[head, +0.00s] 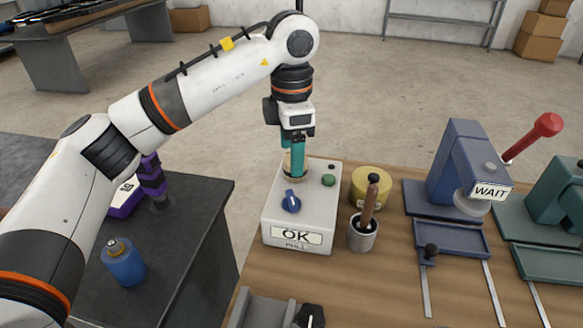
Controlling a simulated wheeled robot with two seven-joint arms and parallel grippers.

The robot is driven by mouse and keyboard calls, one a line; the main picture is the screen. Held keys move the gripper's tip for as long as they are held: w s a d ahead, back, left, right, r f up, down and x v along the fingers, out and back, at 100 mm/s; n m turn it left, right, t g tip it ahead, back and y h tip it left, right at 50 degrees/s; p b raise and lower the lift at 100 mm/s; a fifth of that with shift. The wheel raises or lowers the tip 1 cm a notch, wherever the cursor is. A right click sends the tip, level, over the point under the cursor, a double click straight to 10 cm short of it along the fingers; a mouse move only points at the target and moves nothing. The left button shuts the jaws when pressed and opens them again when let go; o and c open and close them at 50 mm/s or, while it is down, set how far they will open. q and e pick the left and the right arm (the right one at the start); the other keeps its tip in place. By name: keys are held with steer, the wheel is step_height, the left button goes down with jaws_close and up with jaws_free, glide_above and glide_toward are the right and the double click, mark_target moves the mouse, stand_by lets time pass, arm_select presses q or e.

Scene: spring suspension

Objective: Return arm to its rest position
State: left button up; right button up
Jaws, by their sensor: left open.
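My left arm (215,95) reaches in from the left, bends at the upper middle and points its gripper down. My left gripper (293,172) has teal fingers and is open, at the back left of the top of a white box (270,222). A beige round part (291,177) shows at its fingertips; the fingers partly hide it, and I cannot tell whether they touch it. The box has a blue knob (290,202), a green button (328,180) and a sign reading "OK" and "PULL". My right gripper is not in view.
Right of the box are a yellow round container (372,184) and a cup (362,236) with a wooden-handled tool. A blue press (462,165) with a "WAIT" sign and a green one (560,205) stand farther right. A blue bottle (124,262) stands on the dark table below my arm.

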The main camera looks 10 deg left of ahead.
arm_select(q)
steer(key=shift+r, duration=0.5)
